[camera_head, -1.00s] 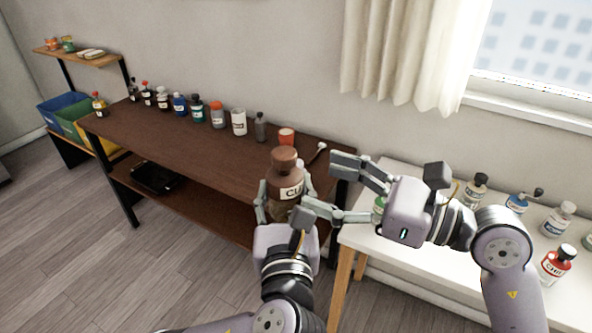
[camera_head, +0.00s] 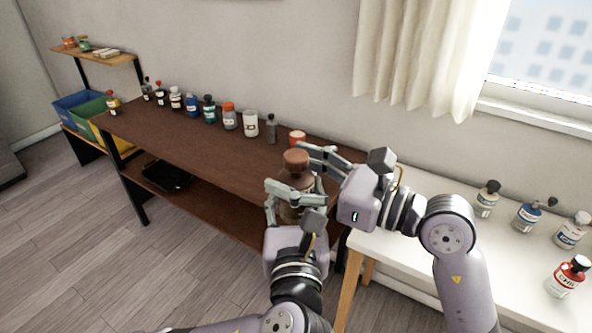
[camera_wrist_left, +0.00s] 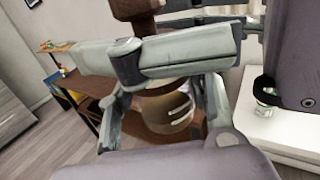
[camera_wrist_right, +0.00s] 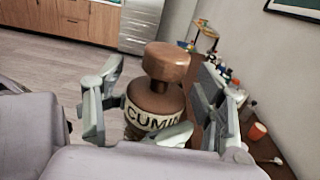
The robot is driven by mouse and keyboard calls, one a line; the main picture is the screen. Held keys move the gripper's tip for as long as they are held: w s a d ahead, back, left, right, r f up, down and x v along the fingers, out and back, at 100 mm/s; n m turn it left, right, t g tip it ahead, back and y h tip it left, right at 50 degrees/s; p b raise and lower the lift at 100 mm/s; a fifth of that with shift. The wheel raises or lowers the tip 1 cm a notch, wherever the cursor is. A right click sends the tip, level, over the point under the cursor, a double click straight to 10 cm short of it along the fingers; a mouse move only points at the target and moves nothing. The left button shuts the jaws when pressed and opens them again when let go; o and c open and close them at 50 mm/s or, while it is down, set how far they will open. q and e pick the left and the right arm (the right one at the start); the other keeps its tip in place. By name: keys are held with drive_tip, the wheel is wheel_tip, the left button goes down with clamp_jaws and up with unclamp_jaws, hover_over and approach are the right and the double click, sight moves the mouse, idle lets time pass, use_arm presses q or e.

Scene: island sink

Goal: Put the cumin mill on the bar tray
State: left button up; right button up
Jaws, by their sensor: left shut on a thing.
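The cumin mill (camera_head: 296,160) has a brown wooden top and a glass lower body. Its CUMIN label faces the right wrist camera (camera_wrist_right: 150,118). My left gripper (camera_head: 296,207) is shut on the mill's lower body, holding it upright near the dark table's front right corner. In the left wrist view the glass body (camera_wrist_left: 168,112) shows between its fingers. My right gripper (camera_head: 288,170) is open, with its fingers on either side of the mill's upper part and gaps visible in its wrist view. A black tray (camera_head: 166,177), probably the bar tray, lies on the dark table's lower shelf.
A white table (camera_head: 420,262) at right holds several bottles, including a red one (camera_head: 567,277). Coloured bins (camera_head: 85,112) stand at far left. The brown table's front is clear.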

drive_tip(key=c, duration=1.1)
use_arm(q)
drive_tip(key=o, duration=1.3)
use_arm(e)
drive_tip(key=shift+c, duration=0.5)
